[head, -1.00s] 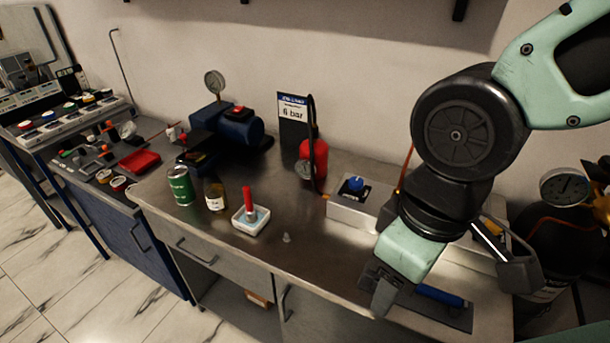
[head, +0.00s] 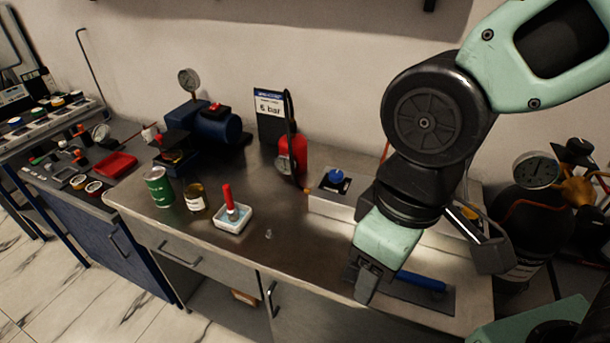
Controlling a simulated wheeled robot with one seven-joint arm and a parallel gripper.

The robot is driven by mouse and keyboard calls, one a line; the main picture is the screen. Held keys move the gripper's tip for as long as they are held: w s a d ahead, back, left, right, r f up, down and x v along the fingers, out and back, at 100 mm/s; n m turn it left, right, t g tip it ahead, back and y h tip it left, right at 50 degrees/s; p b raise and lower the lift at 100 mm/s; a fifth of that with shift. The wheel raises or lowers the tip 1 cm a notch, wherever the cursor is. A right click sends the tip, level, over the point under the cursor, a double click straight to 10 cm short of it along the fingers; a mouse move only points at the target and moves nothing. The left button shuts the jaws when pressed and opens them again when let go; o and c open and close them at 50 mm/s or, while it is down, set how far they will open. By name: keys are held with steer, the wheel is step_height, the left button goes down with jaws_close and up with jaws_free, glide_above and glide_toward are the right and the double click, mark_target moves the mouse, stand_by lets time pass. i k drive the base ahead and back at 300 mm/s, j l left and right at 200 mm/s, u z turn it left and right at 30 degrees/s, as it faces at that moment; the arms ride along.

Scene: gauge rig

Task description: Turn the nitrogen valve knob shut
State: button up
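A dark gas cylinder (head: 530,222) stands at the right, beyond the bench end, with a round gauge (head: 536,170) and brass fittings (head: 577,190) at its top. A black knob-like part (head: 575,152) sits above the fittings; I cannot read any nitrogen label. A blue knob (head: 336,174) also shows on a pale box (head: 328,203) on the bench. My gripper (head: 366,286) hangs over the front right of the bench, well left of the cylinder and apart from both knobs. Its fingers are seen edge-on, so I cannot tell if they are open.
A blue-handled tool (head: 422,281) lies on a dark mat (head: 435,300) beside my gripper. A white dish (head: 233,219) with a red-handled item, a green can (head: 159,187) and a jar (head: 195,198) stand left. A sign (head: 269,115) reads 6 bar.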

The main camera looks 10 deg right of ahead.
mark_target(582, 147)
steer(key=z, duration=1.4)
